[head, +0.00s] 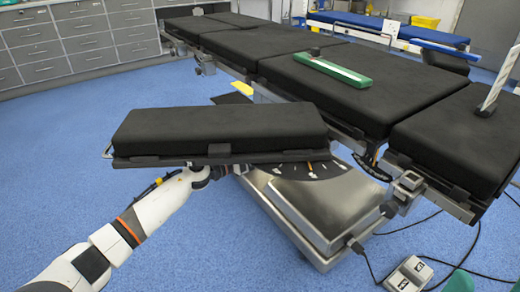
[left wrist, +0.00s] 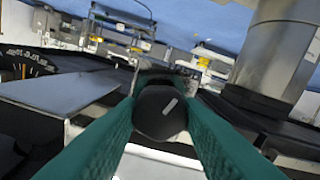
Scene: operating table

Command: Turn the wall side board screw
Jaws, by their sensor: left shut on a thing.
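The side board (head: 220,125), a long black padded board, sticks out sideways beside the operating table in the head view. In the left wrist view, a round black screw knob (left wrist: 160,113) with a pale line mark on its face sits between the two green fingers of my left gripper (left wrist: 160,103). The gripper is shut on the knob, and the mark is tilted. In the head view my left arm reaches under the near edge of the board, which hides the fingers and the knob. Two green fingertips of my right gripper (head: 487,284) show apart at the bottom right.
The operating table (head: 240,45) has black pads, with a green and white object (head: 333,70) on one. Its metal base (head: 315,205) stands below the board. A foot pedal (head: 409,274) and cables lie on the blue floor. Grey drawers (head: 80,40) stand at the back left.

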